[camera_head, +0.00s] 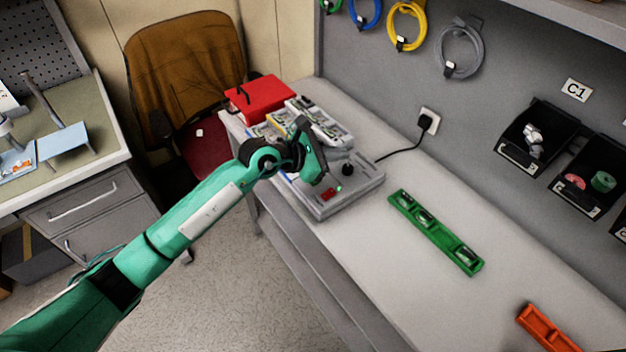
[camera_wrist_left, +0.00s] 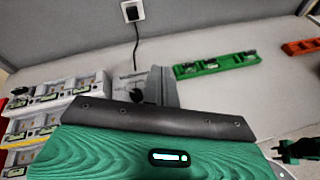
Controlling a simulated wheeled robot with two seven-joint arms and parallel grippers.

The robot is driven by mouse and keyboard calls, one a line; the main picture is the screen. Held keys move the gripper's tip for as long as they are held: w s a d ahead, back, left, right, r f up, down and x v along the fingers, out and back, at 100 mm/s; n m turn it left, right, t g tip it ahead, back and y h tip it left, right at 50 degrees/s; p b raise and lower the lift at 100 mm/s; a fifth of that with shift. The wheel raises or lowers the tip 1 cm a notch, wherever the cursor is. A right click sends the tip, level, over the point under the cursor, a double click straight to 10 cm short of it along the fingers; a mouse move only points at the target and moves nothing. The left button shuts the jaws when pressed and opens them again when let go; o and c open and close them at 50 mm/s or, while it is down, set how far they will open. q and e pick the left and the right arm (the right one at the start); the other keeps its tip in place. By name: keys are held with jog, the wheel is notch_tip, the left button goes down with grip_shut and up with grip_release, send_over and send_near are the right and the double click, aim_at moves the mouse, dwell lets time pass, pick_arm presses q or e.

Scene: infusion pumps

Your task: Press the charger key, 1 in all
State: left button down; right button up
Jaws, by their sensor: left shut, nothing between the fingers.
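The charger (camera_head: 358,190) is a grey box on the bench. Its top carries a red switch (camera_head: 328,195), a small lit green light (camera_head: 338,188) and a black knob (camera_head: 347,170). My left gripper (camera_head: 319,178) is shut and empty, pointing down over the charger's near-left part, close to the red switch. I cannot tell whether it touches. In the left wrist view, the grey fingers (camera_wrist_left: 165,86) stand in front of the charger (camera_wrist_left: 128,86), and my gripper's body hides the red switch. A green and black part at the lower right there seems to be my right arm.
Several pumps (camera_head: 322,125) sit left of the charger, with a red case (camera_head: 262,97) behind them. A black cable runs to a wall socket (camera_head: 429,121). A green tray (camera_head: 436,231) and an orange tray (camera_head: 546,328) lie to the right, with clear bench between.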

pick_arm(q)
jog(key=w+a+f+m+y, duration=0.2)
jog(key=w+a+f+y, duration=0.2)
jog(key=w+a+y, duration=0.1)
jog(key=shift+w+a+m+y, duration=0.4)
jog(key=shift+a, duration=0.35)
jog(key=shift+f, duration=0.1)
notch_tip(320, 180, down, 8)
jog(key=b, duration=0.3)
jog(key=shift+r, duration=0.25)
jog(key=shift+f+b, duration=0.6)
dwell(0.9)
jog(key=shift+f+b, duration=0.4)
jog(key=shift+b, duration=0.25)
